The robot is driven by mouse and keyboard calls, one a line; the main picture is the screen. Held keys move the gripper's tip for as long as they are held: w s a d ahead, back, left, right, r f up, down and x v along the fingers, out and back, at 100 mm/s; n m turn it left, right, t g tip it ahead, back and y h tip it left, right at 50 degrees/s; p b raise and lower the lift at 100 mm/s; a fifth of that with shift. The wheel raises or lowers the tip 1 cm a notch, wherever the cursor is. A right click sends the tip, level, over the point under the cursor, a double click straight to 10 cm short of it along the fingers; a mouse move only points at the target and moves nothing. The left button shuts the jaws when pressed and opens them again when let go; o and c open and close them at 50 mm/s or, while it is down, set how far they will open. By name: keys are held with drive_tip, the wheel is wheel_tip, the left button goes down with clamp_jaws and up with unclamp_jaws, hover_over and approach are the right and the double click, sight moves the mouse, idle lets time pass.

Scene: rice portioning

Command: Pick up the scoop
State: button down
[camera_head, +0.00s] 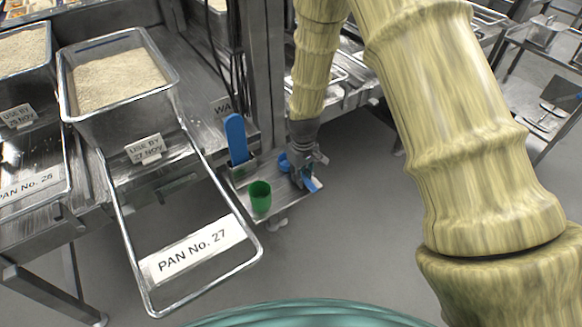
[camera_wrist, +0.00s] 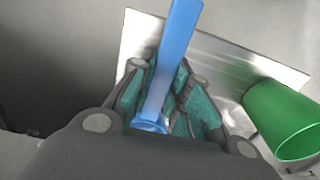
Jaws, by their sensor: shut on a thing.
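The blue scoop is held in my gripper (camera_head: 305,175) over the small metal shelf. Its handle (camera_head: 312,184) sticks out to the right of the jaws, and a round blue part (camera_head: 283,162) shows to their left. In the wrist view, the scoop's handle (camera_wrist: 172,50) runs between the two teal-padded fingers of my gripper (camera_wrist: 164,90), which is shut on it. The scoop's lower end is partly hidden by the gripper body. I cannot tell whether the scoop still touches the shelf.
A green cup (camera_head: 260,197) stands on the shelf (camera_head: 238,184), close beside my gripper; the cup also shows in the wrist view (camera_wrist: 285,120). An upright blue paddle-like piece (camera_head: 236,138) stands behind. A rice pan (camera_head: 120,112) and its PAN No. 27 frame (camera_head: 258,252) are left.

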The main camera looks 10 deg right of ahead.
drive_tip(key=shift+r, duration=0.1)
wheel_tip(320, 180, up, 10)
drive_tip(key=shift+f, duration=0.25)
wheel_tip(320, 180, up, 6)
drive_tip(key=p, duration=0.5)
drive_tip(key=shift+r, duration=0.2)
drive_tip(key=shift+f, duration=0.1)
